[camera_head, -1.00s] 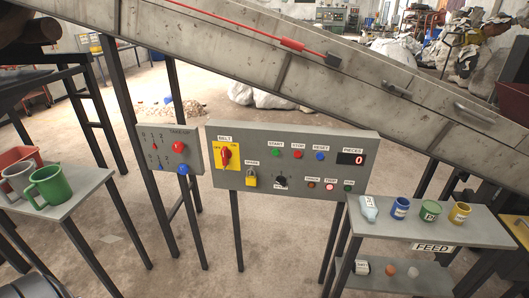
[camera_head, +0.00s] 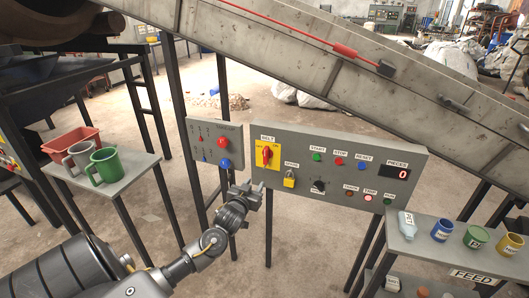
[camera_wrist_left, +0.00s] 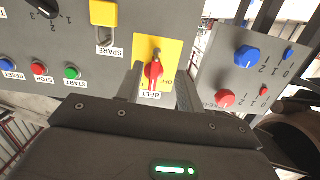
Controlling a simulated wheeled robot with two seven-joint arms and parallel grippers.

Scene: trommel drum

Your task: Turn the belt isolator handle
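The belt isolator handle (camera_head: 266,154) is a red rotary handle on a yellow plate at the left of the grey control panel (camera_head: 345,192), under a BELT label. It stands roughly upright in the head view. My left gripper (camera_head: 256,190) is in front of the panel's lower left edge, below the handle. In the left wrist view the red handle (camera_wrist_left: 153,70) appears between the two fingers, which are apart with nothing seen held. Whether they touch the handle I cannot tell. My right gripper is not in view.
A yellow padlock (camera_head: 289,179) hangs under a SPARE label beside the handle. A smaller panel (camera_head: 209,130) with red and blue knobs stands left. Mugs (camera_head: 105,166) sit on a side table. The FEED shelf (camera_head: 440,255) with several containers is at right.

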